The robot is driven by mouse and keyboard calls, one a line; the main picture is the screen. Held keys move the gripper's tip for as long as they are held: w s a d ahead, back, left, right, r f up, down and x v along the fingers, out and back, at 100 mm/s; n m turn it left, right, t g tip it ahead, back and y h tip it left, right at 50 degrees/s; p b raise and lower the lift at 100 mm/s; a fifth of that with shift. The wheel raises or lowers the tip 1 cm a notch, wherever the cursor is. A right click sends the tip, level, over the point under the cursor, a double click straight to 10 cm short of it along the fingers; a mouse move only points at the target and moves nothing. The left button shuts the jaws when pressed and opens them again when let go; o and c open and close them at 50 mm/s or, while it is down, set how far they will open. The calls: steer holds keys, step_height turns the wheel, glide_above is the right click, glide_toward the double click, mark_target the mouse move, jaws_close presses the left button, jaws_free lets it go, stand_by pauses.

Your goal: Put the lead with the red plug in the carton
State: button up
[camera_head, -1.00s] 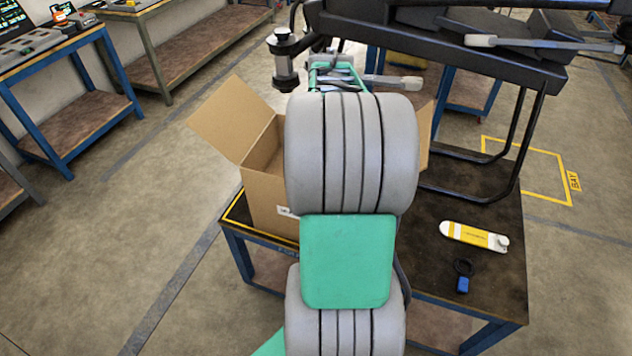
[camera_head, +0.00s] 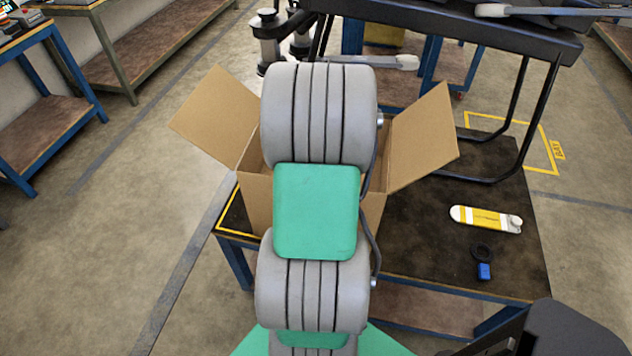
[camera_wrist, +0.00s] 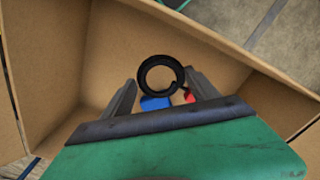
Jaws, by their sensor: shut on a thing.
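The open carton (camera_head: 257,200) stands on the left part of the dark table, its side flaps spread. In the wrist view its brown inside (camera_wrist: 85,60) surrounds my gripper (camera_wrist: 163,82), whose two dark fingers point down into it. A black coiled lead (camera_wrist: 143,80) sits between the fingertips, and the gripper is shut on it. The red plug (camera_wrist: 190,96) shows by the right finger, partly hidden. A blue piece (camera_wrist: 155,103) shows below the coil; I cannot tell if it belongs to this lead. In the head view my arm hides the gripper and the held lead.
Another black lead with a blue plug (camera_head: 484,271) lies on the table (camera_head: 420,250) right of the carton. A yellow and white tool (camera_head: 486,219) lies behind it. A black frame (camera_head: 520,110) stands at the table's back right. The carton's right flap (camera_head: 425,135) slants outward.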

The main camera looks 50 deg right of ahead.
steer(key=f, duration=0.5)
steer(key=f+p, duration=0.1)
steer(key=f, duration=0.2)
steer(key=shift+s+d+f, duration=0.1)
steer(key=shift+s+f, duration=0.1)
steer(key=shift+s, duration=0.05)
steer(key=o, duration=1.6)
steer(key=shift+c, duration=0.2)
step_height(320, 180, up, 12)
steer(key=shift+r+b, duration=0.15)
steer(key=shift+b, duration=0.75)
